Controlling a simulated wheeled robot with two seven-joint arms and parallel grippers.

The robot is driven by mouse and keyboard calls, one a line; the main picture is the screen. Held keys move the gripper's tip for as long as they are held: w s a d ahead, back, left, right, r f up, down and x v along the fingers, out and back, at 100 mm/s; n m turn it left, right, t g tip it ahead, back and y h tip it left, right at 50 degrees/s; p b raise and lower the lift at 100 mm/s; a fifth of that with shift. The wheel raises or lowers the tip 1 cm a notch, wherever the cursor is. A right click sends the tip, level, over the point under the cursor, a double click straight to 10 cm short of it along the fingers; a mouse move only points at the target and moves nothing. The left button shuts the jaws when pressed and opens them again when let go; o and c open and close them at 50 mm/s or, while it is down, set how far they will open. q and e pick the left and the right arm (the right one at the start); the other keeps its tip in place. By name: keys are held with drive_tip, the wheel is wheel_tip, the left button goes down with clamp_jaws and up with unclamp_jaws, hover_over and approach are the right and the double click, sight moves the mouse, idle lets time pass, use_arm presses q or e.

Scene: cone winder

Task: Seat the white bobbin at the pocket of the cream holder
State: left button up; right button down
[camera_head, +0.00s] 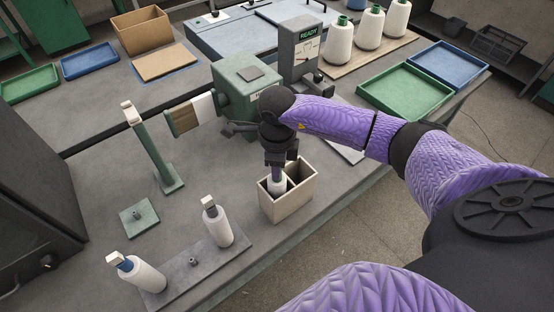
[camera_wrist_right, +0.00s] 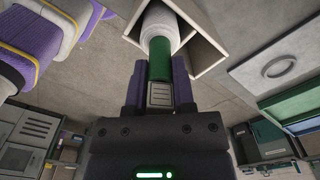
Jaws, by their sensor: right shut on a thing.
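The cream holder (camera_head: 286,207) is an open box on the bench with a dividing wall inside; it also shows at the top of the wrist view (camera_wrist_right: 218,62). My right gripper (camera_head: 279,168) is above it, pointing down, shut on the green end of the white bobbin (camera_head: 277,187). In the wrist view the green core (camera_wrist_right: 161,60) is between the fingers (camera_wrist_right: 159,92), and the white body (camera_wrist_right: 159,28) reaches into a compartment of the holder. The holder's walls hide its lower end, so I cannot tell whether it touches the bottom. My left gripper is not in view.
Two white bottle-like bobbins (camera_head: 217,222) (camera_head: 140,273) stand on a grey plate (camera_head: 190,272) to the front left. A green post (camera_head: 152,148) and the green winder (camera_head: 245,88) stand behind. Green (camera_head: 406,92) and blue (camera_head: 448,64) trays lie at the right.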

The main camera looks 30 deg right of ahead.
drive_tip(key=shift+c, duration=1.9)
unclamp_jaws()
wheel_tip(320, 180, up, 9)
drive_tip(key=shift+f+p, duration=0.1)
drive_tip(key=shift+p, duration=0.4)
drive_tip(key=shift+r, duration=0.6)
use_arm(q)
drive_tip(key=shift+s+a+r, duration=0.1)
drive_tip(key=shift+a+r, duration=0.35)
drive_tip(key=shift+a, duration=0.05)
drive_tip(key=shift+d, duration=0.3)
